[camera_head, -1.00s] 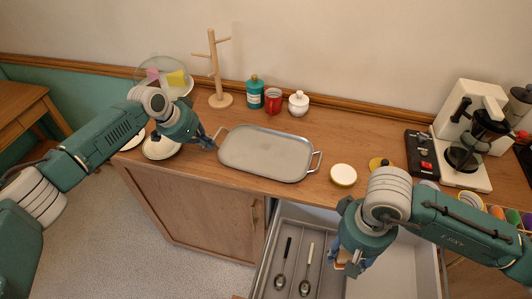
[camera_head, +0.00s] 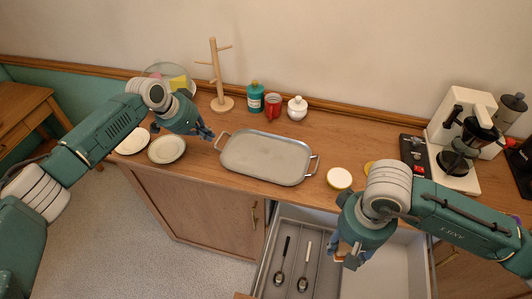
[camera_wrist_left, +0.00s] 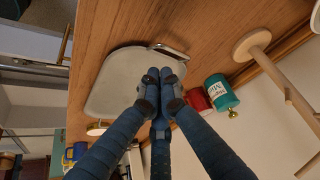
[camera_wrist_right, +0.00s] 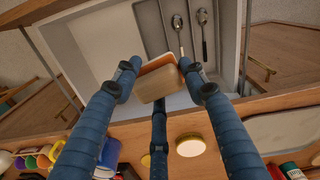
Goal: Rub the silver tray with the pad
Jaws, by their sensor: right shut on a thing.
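The silver tray (camera_head: 265,157), a flat rounded rectangle with a handle at each end, lies on the wooden counter. It also shows in the left wrist view (camera_wrist_left: 118,75). My left gripper (camera_head: 208,134) hangs just left of the tray's left handle, apart from it. Its fingertips (camera_wrist_left: 160,74) are together with nothing seen between them. My right gripper (camera_head: 344,257) is over the open drawer, in front of the tray and to its right. In the right wrist view its fingers are shut on the pad (camera_wrist_right: 158,82), a pale wooden block with an orange-brown layer.
The open drawer (camera_head: 312,221) holds two spoons. A round white-topped lid (camera_head: 339,178) lies right of the tray. Behind it stand a teal canister (camera_head: 255,97), red cup (camera_head: 273,105), white pot (camera_head: 297,107) and wooden mug tree (camera_head: 217,75). A plate (camera_head: 166,149) and coffee machine (camera_head: 460,125) flank the tray.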

